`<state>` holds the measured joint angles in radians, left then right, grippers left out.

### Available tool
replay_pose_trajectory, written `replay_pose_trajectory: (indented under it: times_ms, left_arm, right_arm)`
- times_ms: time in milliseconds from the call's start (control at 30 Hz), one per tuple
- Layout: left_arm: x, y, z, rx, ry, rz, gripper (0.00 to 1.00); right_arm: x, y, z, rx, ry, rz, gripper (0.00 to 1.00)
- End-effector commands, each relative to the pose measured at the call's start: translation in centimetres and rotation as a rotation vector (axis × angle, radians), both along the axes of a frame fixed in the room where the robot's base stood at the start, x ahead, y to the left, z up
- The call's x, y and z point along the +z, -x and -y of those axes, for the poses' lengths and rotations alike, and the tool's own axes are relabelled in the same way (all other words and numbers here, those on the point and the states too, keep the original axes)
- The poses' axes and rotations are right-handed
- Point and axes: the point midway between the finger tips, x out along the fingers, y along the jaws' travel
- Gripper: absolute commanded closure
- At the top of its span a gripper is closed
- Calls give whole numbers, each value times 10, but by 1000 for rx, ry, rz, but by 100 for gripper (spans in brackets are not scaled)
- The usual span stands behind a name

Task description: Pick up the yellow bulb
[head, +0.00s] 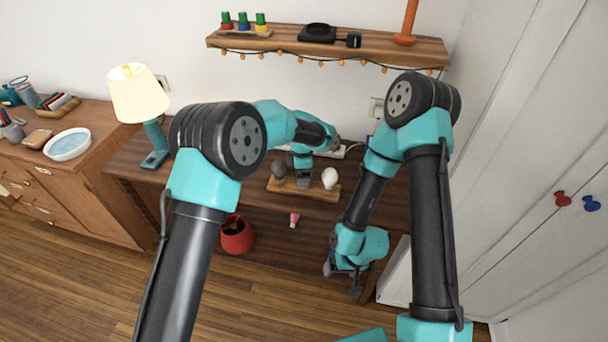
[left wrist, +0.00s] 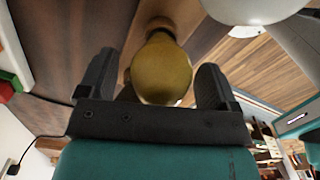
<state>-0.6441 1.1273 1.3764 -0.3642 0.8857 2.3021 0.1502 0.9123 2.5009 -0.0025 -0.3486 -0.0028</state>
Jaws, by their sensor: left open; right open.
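The yellow bulb (left wrist: 161,72) is large in the left wrist view, between the spread fingers of my left gripper (left wrist: 153,85). The gripper is open, with gaps on both sides of the bulb. In the head view my left gripper (head: 303,179) is pointed down at the wooden board (head: 318,193), and the yellow bulb is hidden by it there. A white bulb (head: 329,178) stands on the board to the right, and a dark bulb (head: 279,168) to the left. My right gripper (head: 343,280) is open and empty, low near the table's right front.
A lamp (head: 140,97) stands at the table's left end. A small pink object (head: 294,219) lies in front of the board, and a red pot (head: 236,236) is at the front left. A shelf (head: 330,48) hangs on the wall behind.

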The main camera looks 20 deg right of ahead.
Motion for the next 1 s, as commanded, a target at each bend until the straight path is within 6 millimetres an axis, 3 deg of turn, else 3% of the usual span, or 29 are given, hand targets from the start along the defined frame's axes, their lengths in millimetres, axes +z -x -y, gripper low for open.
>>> replay_pose_trajectory:
  times_ms: [67, 567, 1000]
  left_arm:
    - [0, 0, 0, 0, 0, 0, 21]
    - [0, 0, 0, 0, 0, 0, 69]
    - [10, 0, 0, 0, 1, 1, 69]
  right_arm:
    - [0, 0, 0, 0, 0, 0, 16]
    - [0, 0, 0, 0, 0, 0, 16]
    - [0, 0, 0, 0, 0, 0, 16]
